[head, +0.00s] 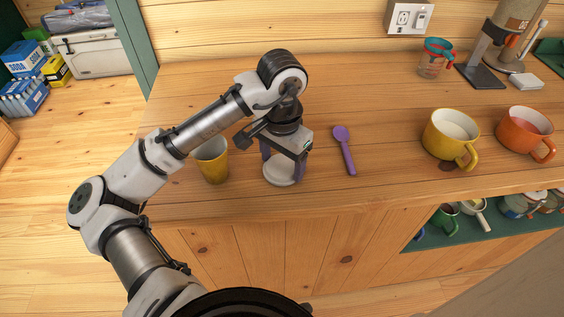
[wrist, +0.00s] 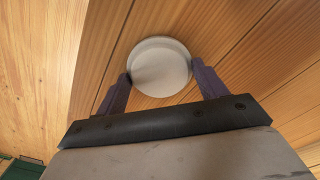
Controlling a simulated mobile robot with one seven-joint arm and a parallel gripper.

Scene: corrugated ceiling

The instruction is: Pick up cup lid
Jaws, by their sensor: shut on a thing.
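The cup lid (head: 281,174) is a round white disc at the front part of the wooden counter. My gripper (head: 284,168) points down over it, with one purple-grey finger on each side. In the wrist view the lid (wrist: 159,66) lies between the two fingertips (wrist: 160,72), which touch its near left and right edges. The gripper is shut on the lid. The lid appears at or very near the counter surface; I cannot tell whether it is lifted.
A yellow cup (head: 212,160) stands close left of my gripper. A purple spoon (head: 345,150) lies just to the right. Yellow (head: 446,140) and orange (head: 522,133) mugs stand farther right. The counter's front edge is close. The counter (head: 370,90) is clear behind the spoon.

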